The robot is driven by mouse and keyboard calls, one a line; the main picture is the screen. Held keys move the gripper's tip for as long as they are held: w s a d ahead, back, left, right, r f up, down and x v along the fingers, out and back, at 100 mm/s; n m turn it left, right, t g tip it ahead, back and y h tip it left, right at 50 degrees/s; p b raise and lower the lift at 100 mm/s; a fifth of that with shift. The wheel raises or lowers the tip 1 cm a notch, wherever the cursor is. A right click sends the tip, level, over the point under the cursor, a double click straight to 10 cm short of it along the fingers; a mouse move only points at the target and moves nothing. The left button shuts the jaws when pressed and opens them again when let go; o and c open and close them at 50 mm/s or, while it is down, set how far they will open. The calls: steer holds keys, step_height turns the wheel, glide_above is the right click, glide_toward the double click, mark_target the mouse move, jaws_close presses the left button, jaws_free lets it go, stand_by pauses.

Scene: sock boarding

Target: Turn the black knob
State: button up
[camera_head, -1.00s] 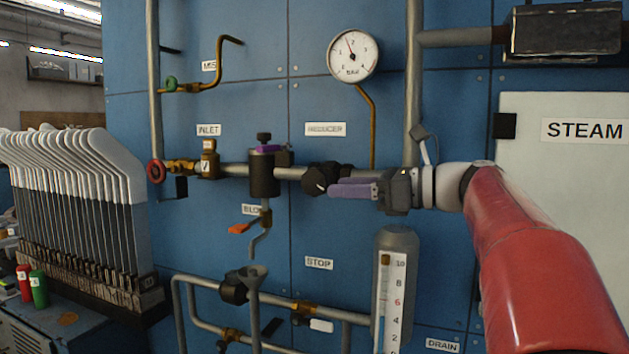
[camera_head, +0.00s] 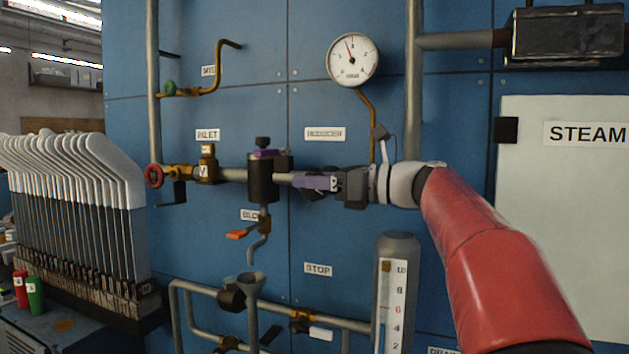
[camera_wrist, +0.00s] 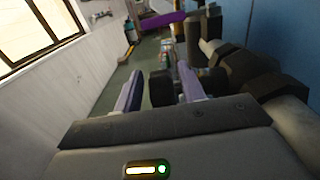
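The black knob (camera_head: 314,195) of the reducer valve is mostly hidden behind my gripper in the head view, with a dark part showing below the fingers. My gripper (camera_head: 300,182) is level with it on the horizontal pipe, under the REDUCER label (camera_head: 325,134). In the wrist view a dark rounded part, which looks like the knob (camera_wrist: 162,88), sits between the two purple fingers of my gripper (camera_wrist: 160,78). The fingers are apart, with a gap visible beside the left one. I cannot tell whether the right finger touches the knob.
A black cylinder with a purple top piece (camera_head: 264,178) stands on the pipe just left of my fingertips. A gauge (camera_head: 353,60) is above. A sight glass (camera_head: 398,245) is below right. The STEAM cabinet (camera_head: 560,210) is at right; a rack of boards (camera_head: 75,190) at left.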

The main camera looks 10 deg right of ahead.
jaws_close()
steer(key=shift+r+p, duration=0.2)
steer(key=shift+p, duration=0.55)
steer(key=shift+r+h+p, duration=0.15)
steer(key=shift+h+p, duration=0.15)
steer(key=shift+p, duration=0.35)
steer(key=g+h+p, duration=0.1)
steer(key=p, duration=0.4)
steer(key=shift+a+r, duration=0.15)
steer(key=shift+w+a+g+h+p, duration=0.1)
steer(key=shift+w+g+h+p, duration=0.05)
steer(key=shift+g+h+p, duration=0.7)
steer(key=shift+f+h+p, duration=0.3)
steer(key=shift+f+h, duration=0.05)
steer(key=shift+f, duration=0.05)
steer(key=shift+w+a+f+g+h, duration=0.1)
steer(key=shift+f+g+h, duration=0.05)
steer(key=shift+g+h, duration=0.7)
steer(key=shift+w+a+f+g+h, duration=0.15)
steer(key=shift+g+h, duration=0.45)
steer(key=shift+h, duration=0.45)
steer(key=shift+s+d, duration=0.1)
